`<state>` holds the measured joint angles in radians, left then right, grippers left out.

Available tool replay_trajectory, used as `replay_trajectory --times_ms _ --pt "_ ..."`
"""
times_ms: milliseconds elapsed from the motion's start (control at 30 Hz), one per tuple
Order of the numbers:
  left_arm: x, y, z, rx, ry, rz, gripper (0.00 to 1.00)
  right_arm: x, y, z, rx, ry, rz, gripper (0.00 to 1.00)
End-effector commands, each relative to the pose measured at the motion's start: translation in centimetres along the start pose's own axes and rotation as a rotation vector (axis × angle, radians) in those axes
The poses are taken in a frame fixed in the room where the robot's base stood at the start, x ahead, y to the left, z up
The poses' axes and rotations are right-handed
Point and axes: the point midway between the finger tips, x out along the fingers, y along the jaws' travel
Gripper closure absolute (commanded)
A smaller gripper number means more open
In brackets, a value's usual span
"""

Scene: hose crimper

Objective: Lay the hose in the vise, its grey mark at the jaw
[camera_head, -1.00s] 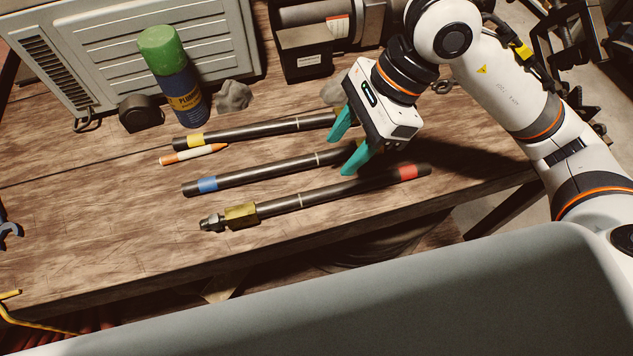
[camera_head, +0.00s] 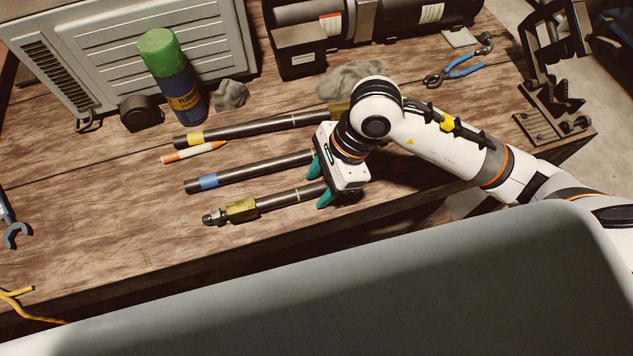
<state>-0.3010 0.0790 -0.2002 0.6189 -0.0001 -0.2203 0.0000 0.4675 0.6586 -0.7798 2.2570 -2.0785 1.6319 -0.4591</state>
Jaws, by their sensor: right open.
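Three dark hoses lie side by side on the wooden bench: a yellow-banded hose (camera_head: 245,130), a blue-banded hose (camera_head: 250,172) and a front hose (camera_head: 280,202) with a brass fitting at its left end. Pale ring marks show on the yellow-banded and front hoses. My right gripper (camera_head: 320,182) is open, its teal fingers pointing down, one on each side of the front hose in the picture. Contact cannot be told. The gripper hides that hose's right end. A dark stand-like fixture (camera_head: 552,95) at the bench's right end may be the vise. My left gripper is out of view.
An orange-white marker (camera_head: 193,152) lies between two hoses. A green-capped can (camera_head: 178,80), grey rag (camera_head: 350,80) and black machine (camera_head: 300,45) stand behind. Blue-handled pliers (camera_head: 458,70) lie back right.

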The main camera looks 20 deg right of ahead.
Motion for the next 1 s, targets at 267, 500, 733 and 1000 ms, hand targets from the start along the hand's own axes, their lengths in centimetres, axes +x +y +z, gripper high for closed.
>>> replay_trajectory --times_ms 267,500,733,1000 --pt "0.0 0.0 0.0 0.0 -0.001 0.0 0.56 0.3 0.0 0.0 0.0 0.001 0.0 0.54" --pt "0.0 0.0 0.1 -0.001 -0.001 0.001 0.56 0.3 0.0 0.0 0.0 0.001 0.0 0.93" --pt "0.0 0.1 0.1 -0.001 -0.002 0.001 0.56 0.2 0.0 -0.1 -0.001 0.002 0.002 1.0" --pt "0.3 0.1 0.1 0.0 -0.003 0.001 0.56 -0.9 0.2 -0.6 -0.003 0.003 0.005 1.0"
